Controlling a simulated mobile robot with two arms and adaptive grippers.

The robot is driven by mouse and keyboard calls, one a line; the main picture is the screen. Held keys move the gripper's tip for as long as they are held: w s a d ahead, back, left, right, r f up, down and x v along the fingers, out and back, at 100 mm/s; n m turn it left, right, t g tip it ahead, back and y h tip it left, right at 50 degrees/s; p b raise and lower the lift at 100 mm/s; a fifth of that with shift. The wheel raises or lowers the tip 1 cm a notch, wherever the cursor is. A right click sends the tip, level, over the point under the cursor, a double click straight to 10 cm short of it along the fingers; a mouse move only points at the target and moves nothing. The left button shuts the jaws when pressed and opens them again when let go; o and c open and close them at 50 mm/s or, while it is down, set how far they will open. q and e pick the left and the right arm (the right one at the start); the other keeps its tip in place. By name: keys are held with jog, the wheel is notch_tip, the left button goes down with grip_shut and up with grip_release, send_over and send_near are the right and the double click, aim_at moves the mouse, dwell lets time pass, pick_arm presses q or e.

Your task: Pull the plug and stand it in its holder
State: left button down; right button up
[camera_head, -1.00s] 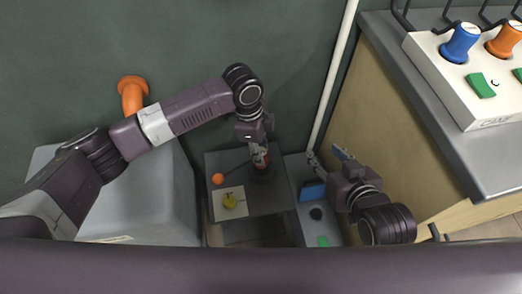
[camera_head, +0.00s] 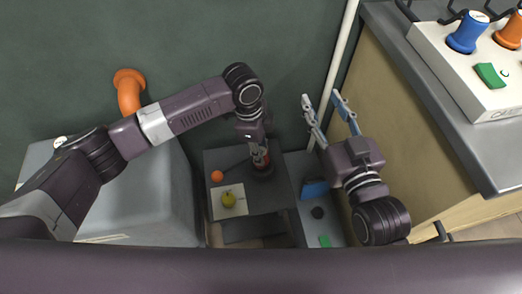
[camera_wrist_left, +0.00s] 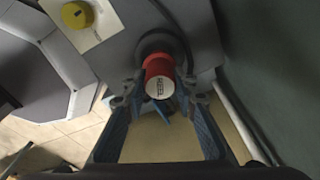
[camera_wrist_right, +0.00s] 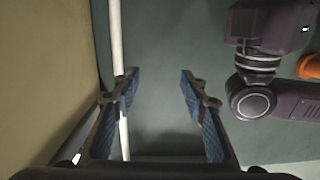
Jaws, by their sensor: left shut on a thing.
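A red cylindrical piece with a white lettered end (camera_wrist_left: 160,84), which looks like the plug, sits in a dark round collar on the grey machine (camera_head: 290,215). My left gripper (camera_head: 262,156) is shut on it, one finger on each side. In the head view the fingers mostly hide the red piece (camera_head: 265,161). My right gripper (camera_head: 322,98) is open and empty, raised in front of the green wall. Its spread fingers also show in the right wrist view (camera_wrist_right: 160,78).
A white pipe (camera_head: 338,55) runs beside my right gripper. A wooden cabinet (camera_head: 405,150) carries a white box with blue (camera_head: 468,34) and orange knobs. An orange pipe (camera_head: 129,92) stands at left.

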pick_arm(q)
jog(key=shift+f+b, duration=0.6)
jog(key=shift+b, duration=0.05)
jog(key=shift+f, duration=0.15)
pick_arm(e)
notch_tip(320, 180, up, 9)
jog(key=s+t+y, duration=0.1)
jog(key=t, duration=0.3)
jog(key=shift+s+a+y, duration=0.15)
jog(key=shift+a+y, duration=0.25)
jog(key=shift+a, duration=0.05)
pick_arm(q)
jog(key=shift+p, duration=0.45)
pick_arm(e)
jog(key=shift+w+d+f+g+h, duration=0.1)
jog(key=shift+w+f+g+h, duration=0.25)
jog(key=shift+f, duration=0.55)
jog(key=shift+w+d+f+g+h, duration=0.1)
jog(key=shift+f+g, duration=0.35)
jog(key=shift+f, duration=0.45)
jog(key=shift+w+f+g+h, duration=0.15)
jog(key=shift+w+f+g, duration=0.2)
jog(key=shift+f, duration=0.55)
jog(key=shift+s+f, duration=0.1)
jog(key=shift+f, duration=0.2)
jog(key=shift+g, duration=0.25)
